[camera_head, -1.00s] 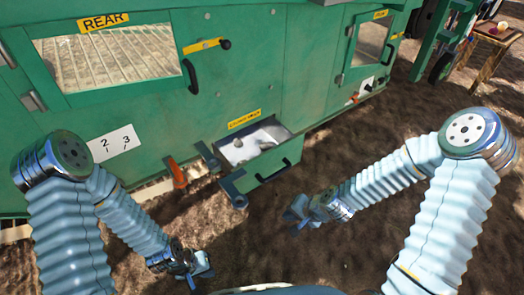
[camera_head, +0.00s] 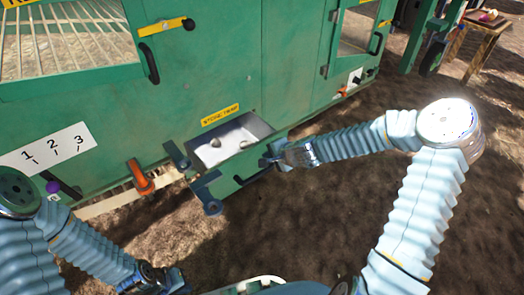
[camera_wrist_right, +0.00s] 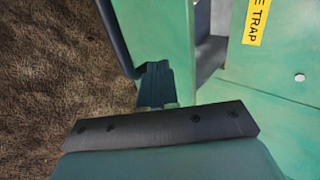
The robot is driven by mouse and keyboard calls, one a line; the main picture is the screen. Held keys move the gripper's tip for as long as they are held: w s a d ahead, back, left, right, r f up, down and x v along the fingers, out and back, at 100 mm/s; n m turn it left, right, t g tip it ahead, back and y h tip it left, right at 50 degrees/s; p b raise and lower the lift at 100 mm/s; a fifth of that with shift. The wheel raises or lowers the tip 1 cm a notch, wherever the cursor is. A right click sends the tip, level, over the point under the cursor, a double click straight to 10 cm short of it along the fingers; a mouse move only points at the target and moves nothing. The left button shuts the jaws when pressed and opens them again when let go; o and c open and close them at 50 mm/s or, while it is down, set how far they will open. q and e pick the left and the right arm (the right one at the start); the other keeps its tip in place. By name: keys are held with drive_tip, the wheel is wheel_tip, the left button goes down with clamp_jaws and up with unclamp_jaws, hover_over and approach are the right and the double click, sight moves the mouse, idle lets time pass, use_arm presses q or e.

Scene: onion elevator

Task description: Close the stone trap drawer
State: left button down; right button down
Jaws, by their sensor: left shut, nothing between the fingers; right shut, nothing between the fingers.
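The stone trap drawer (camera_head: 228,180) stands pulled out from the green machine, below its yellow label (camera_head: 220,115). Its pale tray holds a few stones. A dark handle runs along its green front. My right gripper (camera_head: 267,160) is shut and empty at the right end of the drawer front, by the handle. In the right wrist view my right gripper (camera_wrist_right: 155,75) is close to the green drawer front (camera_wrist_right: 158,28) and the dark handle (camera_wrist_right: 118,42); I cannot tell whether it touches. My left gripper (camera_head: 178,284) is shut and empty, low over the ground, apart from the drawer.
The green machine wall (camera_head: 270,60) fills the back. A wooden table (camera_head: 487,40) is far right. Bare ground in front is free.

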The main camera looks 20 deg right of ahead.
use_arm(q)
drive_tip(key=shift+r, duration=0.15)
use_arm(e)
drive_tip(key=shift+w+a+r, duration=0.1)
drive_tip(key=shift+w+a, duration=0.25)
drive_tip(key=shift+w, duration=0.55)
drive_tip(key=shift+w+a, duration=0.3)
drive_tip(key=shift+w, duration=0.55)
